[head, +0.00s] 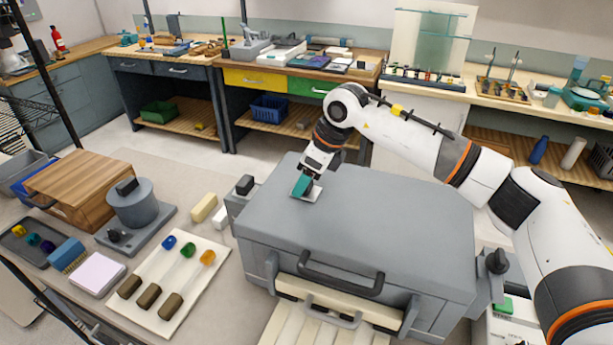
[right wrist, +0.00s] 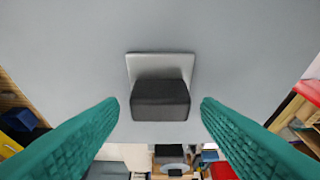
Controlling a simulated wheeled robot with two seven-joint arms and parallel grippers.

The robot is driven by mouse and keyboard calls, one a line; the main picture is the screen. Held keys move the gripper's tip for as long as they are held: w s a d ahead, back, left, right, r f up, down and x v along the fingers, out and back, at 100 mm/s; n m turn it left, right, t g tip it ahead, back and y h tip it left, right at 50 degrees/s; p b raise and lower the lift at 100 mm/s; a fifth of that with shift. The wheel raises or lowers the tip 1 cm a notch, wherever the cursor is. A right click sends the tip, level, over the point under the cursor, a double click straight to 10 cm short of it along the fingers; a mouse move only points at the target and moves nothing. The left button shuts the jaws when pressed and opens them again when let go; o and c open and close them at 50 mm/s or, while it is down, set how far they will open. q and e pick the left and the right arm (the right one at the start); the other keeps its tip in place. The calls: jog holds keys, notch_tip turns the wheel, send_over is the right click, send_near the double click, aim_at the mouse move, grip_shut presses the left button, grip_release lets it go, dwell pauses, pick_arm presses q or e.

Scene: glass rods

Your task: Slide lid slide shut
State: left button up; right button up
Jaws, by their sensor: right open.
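The lid slide is a small pale metal plate (head: 314,195) on top of a large grey box (head: 400,215), toward the back left of its lid. In the right wrist view the plate (right wrist: 160,65) carries a dark block-shaped knob (right wrist: 160,98). My right gripper (head: 304,187) is over the slide, its teal fingers hiding much of it in the head view. In the right wrist view the gripper (right wrist: 160,106) is open, with one finger on each side of the knob and gaps on both sides. I cannot tell whether any opening lies under the plate. My left gripper is not in view.
The box has a front handle (head: 340,275) and a dark knob (head: 496,261) at its right. A cream board (head: 160,270) with coloured glass rods lies to the left, beside a grey round pot (head: 133,203) and a wooden box (head: 80,185). The lid around the slide is clear.

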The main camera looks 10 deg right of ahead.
jog(key=b+v, duration=0.2)
jog(key=v, duration=1)
jog(key=shift+b, duration=0.4)
jog(key=shift+w+a, duration=0.1)
